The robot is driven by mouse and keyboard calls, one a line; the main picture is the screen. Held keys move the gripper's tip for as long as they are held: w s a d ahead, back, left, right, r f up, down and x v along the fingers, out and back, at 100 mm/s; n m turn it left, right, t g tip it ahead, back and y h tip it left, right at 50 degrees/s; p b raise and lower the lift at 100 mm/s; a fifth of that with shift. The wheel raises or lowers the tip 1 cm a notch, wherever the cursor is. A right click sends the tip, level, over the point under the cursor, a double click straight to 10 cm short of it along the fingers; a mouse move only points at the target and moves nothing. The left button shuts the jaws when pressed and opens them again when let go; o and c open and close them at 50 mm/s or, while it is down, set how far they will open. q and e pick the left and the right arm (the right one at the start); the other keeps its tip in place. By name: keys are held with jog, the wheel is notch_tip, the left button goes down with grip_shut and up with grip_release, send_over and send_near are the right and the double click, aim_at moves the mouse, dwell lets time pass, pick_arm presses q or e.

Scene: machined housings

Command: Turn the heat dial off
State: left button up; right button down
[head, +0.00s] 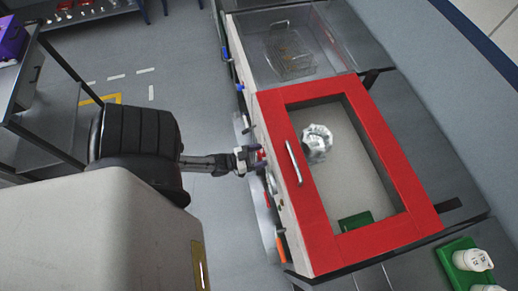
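The machine has a red-framed lid (327,240) with a window and a pale front panel that faces left and is seen very steeply from above. My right gripper is out of view.
A metal handle (294,162) stands on the lid near the gripper. A clear-walled compartment with a wire basket (289,54) adjoins at the top. A green tray (446,247) with white containers is at lower right. The floor left of the panel is open.

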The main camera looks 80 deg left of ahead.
pick_arm(q)
jog(key=shift+s, duration=0.1)
jog(key=s, duration=1.3)
jog(key=shift+s+d+b, duration=0.25)
jog(key=shift+s+b, duration=0.1)
